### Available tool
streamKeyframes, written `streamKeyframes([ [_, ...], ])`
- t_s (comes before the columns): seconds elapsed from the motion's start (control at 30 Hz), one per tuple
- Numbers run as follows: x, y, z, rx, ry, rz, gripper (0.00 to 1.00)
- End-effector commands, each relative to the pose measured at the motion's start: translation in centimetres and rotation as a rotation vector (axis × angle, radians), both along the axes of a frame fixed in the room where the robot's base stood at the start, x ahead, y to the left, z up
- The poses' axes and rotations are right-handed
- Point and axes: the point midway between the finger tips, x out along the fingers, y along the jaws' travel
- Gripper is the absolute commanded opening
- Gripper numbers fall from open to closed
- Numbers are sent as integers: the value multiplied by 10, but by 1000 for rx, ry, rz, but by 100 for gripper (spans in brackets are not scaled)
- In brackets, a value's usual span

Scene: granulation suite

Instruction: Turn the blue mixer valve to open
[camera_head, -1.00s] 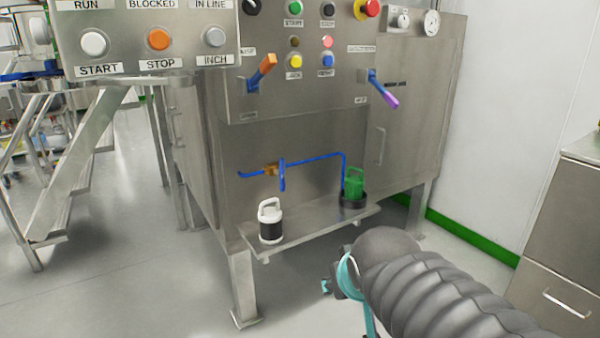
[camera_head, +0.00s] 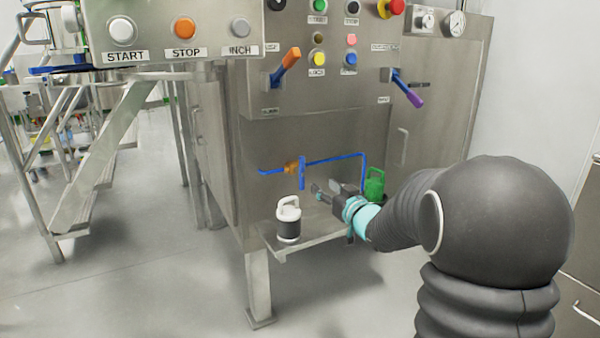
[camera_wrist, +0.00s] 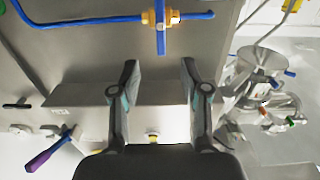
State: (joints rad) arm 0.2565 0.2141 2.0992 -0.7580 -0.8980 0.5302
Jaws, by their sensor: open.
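The blue mixer valve handle (camera_head: 302,173) hangs vertically at an orange-brass body (camera_head: 291,168) on a thin blue pipe (camera_head: 335,160) low on the steel cabinet front. In the wrist view the handle (camera_wrist: 160,38) and the brass body (camera_wrist: 163,17) are at the top middle, beyond my fingertips. My gripper (camera_head: 316,192) is just right of and slightly below the handle in the head view, pointing toward it. In the wrist view my gripper (camera_wrist: 160,70) shows two fingers spread apart with nothing between them. The gripper is apart from the handle.
A white-and-black container (camera_head: 288,220) stands on the steel shelf (camera_head: 310,240) below the pipe. A green container (camera_head: 374,186) stands on its right, partly hidden by my arm. Above are an orange-tipped lever (camera_head: 286,66), a purple-tipped lever (camera_head: 407,90) and a button panel (camera_head: 325,50).

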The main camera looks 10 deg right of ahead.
Motion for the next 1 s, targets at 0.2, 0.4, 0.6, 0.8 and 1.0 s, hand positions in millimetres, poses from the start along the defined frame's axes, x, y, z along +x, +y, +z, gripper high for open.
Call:
streamKeyframes([
  [0.2,23,9,0,3,-3,7,46],
  [0.4,59,20,0,2,-3,5,46],
  [0.6,93,31,0,1,-3,5,46],
  [0.8,118,39,0,2,-3,3,46],
  [1.0,129,42,0,2,-3,2,46],
])
